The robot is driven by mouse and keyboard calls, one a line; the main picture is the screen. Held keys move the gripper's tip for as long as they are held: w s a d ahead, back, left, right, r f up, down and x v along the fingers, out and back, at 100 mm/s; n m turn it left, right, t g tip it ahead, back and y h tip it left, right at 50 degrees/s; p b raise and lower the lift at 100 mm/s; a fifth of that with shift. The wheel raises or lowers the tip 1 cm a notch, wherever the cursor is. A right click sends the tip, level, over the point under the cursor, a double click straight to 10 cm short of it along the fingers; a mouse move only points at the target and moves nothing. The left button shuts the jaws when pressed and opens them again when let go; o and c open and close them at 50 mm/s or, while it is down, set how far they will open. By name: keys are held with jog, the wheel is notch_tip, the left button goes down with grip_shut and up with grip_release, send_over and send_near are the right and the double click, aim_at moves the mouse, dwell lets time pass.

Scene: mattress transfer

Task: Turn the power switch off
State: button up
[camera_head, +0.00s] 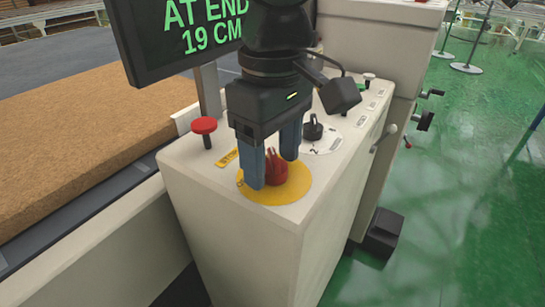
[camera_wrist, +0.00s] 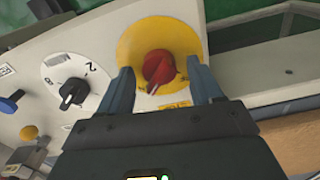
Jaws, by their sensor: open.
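The power switch is a red rotary knob (camera_head: 276,168) on a round yellow plate (camera_head: 288,191) on top of the pale control cabinet. In the wrist view the red knob (camera_wrist: 159,67) sits on its yellow plate (camera_wrist: 132,45), its ridge slanted and its pointer toward the plate's lower edge. My gripper (camera_head: 270,172) points down over it, open, with one blue-grey finger on each side of the knob. The wrist view also shows my gripper (camera_wrist: 163,90) straddling the knob. I cannot tell whether either finger touches it.
A red mushroom button (camera_head: 204,125) stands left of my gripper. A black selector knob (camera_head: 313,129) on a white dial is behind. A screen (camera_head: 185,40) reads "AT END 19 CM". A brown mattress (camera_head: 90,135) lies left.

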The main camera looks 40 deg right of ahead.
jog(key=c, duration=1.1)
jog(key=shift+o, duration=0.2)
jog(key=shift+p, duration=0.4)
jog(key=n+p, duration=0.2)
jog(key=p, duration=0.1)
jog(key=shift+s+a+r+n+p, duration=0.1)
jog(key=shift+r+n+p, duration=0.2)
jog(key=shift+n, duration=0.1)
jog(key=n+p, duration=0.5)
jog(key=shift+f+n, duration=0.15)
jog(key=shift+n, duration=0.15)
jog(key=n+p, duration=0.2)
jog(key=n, duration=0.2)
jog(key=shift+f, duration=0.1)
jog(key=shift+f+n+p, duration=0.1)
jog(key=shift+n+p, duration=0.6)
jog(key=shift+n, duration=2)
jog(key=shift+s, duration=0.1)
